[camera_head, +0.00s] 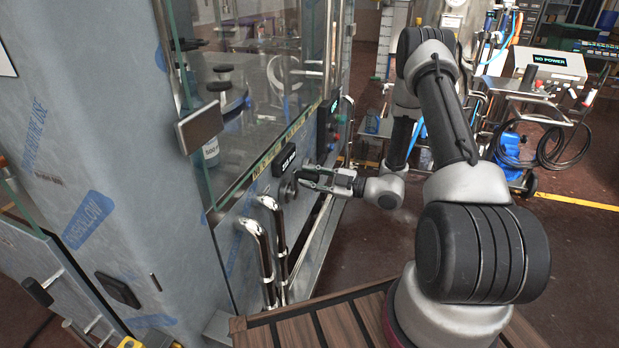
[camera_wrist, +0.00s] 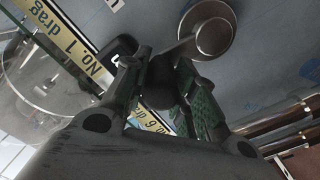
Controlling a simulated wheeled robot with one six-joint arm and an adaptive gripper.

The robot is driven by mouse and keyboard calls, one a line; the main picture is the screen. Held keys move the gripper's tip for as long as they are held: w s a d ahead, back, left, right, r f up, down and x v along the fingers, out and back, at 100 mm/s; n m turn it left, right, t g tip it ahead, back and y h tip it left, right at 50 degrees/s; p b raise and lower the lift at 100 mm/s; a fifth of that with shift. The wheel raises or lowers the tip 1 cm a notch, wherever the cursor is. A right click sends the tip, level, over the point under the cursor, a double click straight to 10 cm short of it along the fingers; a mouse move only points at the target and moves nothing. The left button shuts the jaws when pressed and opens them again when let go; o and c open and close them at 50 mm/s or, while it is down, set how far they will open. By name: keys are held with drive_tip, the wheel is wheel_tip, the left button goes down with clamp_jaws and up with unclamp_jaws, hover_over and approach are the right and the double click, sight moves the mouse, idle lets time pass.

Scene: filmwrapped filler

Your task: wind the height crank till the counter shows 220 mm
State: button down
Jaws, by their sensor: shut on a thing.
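The height crank (camera_head: 287,190) is on the machine's grey front panel, below the glass. In the wrist view its round metal hub (camera_wrist: 214,36) has a short arm reaching left to a dark knob (camera_wrist: 158,92). My gripper (camera_head: 305,177) is shut on this knob, which sits between the two fingers (camera_wrist: 160,82) in the wrist view. The fingers hide part of the knob. The counter (camera_head: 284,160) is a dark box with pale digits just above the crank; its digits are too small to read surely. In the wrist view my finger mostly covers the counter (camera_wrist: 118,54).
A glass door (camera_head: 250,110) with a yellow label strip is above. A cart with a "NO POWER" display (camera_head: 549,60) stands at the right. Open floor (camera_head: 570,245) lies right of my arm.

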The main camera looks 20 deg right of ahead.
drive_tip(key=c, duration=1.1)
unclamp_jaws()
drive_tip(key=v, duration=1.2)
